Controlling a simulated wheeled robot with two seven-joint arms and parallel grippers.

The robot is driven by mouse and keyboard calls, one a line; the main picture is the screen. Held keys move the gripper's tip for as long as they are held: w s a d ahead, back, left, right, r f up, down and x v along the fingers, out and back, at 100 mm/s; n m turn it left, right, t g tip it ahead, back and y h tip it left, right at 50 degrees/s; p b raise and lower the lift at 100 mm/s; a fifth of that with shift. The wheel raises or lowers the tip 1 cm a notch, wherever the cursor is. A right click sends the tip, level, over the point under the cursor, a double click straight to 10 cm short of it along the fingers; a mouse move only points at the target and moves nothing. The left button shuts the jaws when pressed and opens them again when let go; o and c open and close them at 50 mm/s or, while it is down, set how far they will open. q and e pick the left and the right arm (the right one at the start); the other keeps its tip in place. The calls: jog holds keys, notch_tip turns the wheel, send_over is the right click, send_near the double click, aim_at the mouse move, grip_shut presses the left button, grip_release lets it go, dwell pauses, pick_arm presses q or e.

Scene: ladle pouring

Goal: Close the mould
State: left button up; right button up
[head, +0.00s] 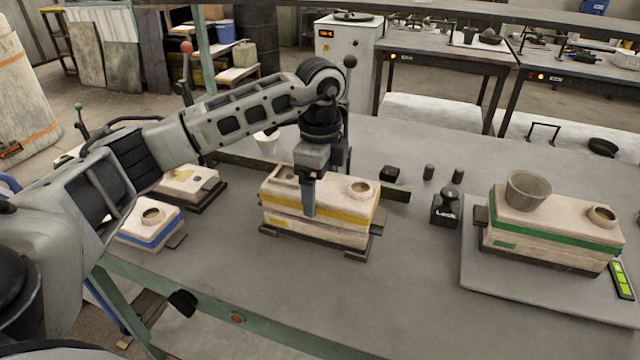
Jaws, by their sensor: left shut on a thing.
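The mould with yellow stripes (345,225) stands in the middle of the table on dark rails. Its pale upper half (335,188) has a round opening at the right of its top and seems to sit on the lower half, though I cannot tell whether the seam is fully shut. My left gripper (308,205) points down at the left part of this mould, with a blue-grey finger against its front face. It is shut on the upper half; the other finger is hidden. My right gripper is not in view.
A green-striped mould (545,240) with a grey cup (527,190) on top stands on a plate at the right. A blue-striped mould (150,228) and another pale block (190,183) are at the left. A black weight (446,208) stands between; the front middle table is clear.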

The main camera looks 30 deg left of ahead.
pick_arm(q)
jog(key=shift+f, duration=0.45)
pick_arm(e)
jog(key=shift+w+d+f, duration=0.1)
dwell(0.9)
pick_arm(q)
jog(key=o, duration=1.7)
jog(key=shift+f+b, duration=0.2)
jog(key=shift+b, duration=0.1)
notch_tip(320, 180, up, 3)
jog(key=shift+r+b, duration=0.15)
jog(key=shift+b, duration=0.15)
jog(key=s+d+r, duration=0.2)
jog(key=s+r, duration=0.1)
jog(key=s, duration=0.1)
jog(key=s+d+r, duration=0.3)
jog(key=s, duration=0.1)
jog(key=s+d+r, duration=0.2)
jog(key=s+r, duration=0.2)
jog(key=shift+d+p, duration=0.15)
jog(key=shift+p, duration=0.15)
